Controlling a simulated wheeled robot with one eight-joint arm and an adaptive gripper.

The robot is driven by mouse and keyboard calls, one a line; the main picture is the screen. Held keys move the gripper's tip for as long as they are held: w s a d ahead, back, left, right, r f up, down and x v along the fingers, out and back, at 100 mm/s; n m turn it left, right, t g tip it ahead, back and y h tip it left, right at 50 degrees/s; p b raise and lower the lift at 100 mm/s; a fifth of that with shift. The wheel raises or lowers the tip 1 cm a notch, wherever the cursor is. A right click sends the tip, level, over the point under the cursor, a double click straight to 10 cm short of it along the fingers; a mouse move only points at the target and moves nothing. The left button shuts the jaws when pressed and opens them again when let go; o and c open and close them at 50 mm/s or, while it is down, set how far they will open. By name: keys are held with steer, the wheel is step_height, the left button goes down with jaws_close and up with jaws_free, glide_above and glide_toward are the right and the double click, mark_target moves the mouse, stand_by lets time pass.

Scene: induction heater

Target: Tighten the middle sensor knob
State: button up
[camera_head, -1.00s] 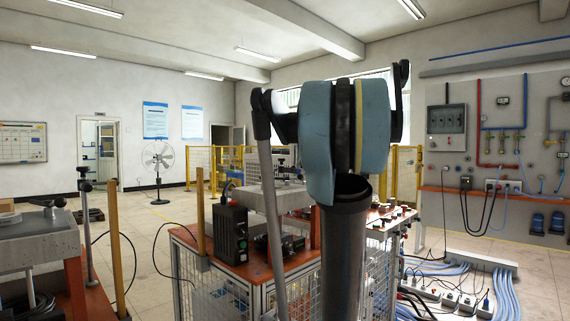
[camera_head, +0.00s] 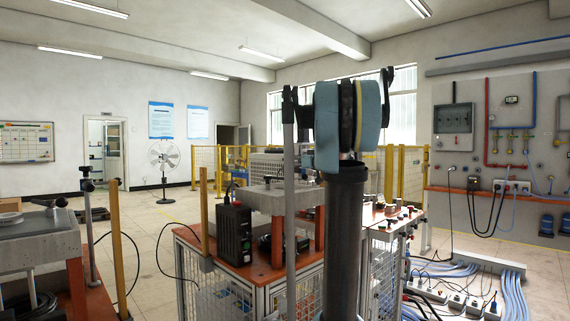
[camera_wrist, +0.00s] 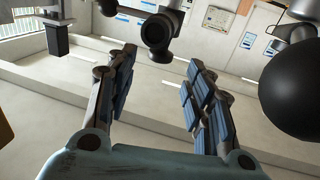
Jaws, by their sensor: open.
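My gripper (camera_wrist: 160,62) shows in the wrist view with its two blue-padded fingers spread wide and nothing between them. A dark round cylinder end (camera_wrist: 156,32) appears beyond the fingertips, and a large black rounded shape (camera_wrist: 293,85) is close at the right edge; I cannot tell what either is. In the head view my raised arm stands in front of the orange-topped machine bench (camera_head: 257,268) and hides part of it. Several small dark and red knobs (camera_head: 405,209) sit on its right part. I cannot tell which is the middle sensor knob.
A black box (camera_head: 234,232) and a grey press block (camera_head: 270,197) stand on the bench. Another machine (camera_head: 40,242) is at the left. Cables and sockets (camera_head: 465,295) lie low at the right. Open floor (camera_head: 155,222) lies between the left machine and the bench.

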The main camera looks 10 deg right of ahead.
steer(key=x, duration=0.8)
steer(key=shift+s, duration=0.1)
steer(key=shift+a, duration=0.1)
steer(key=c, duration=1.1)
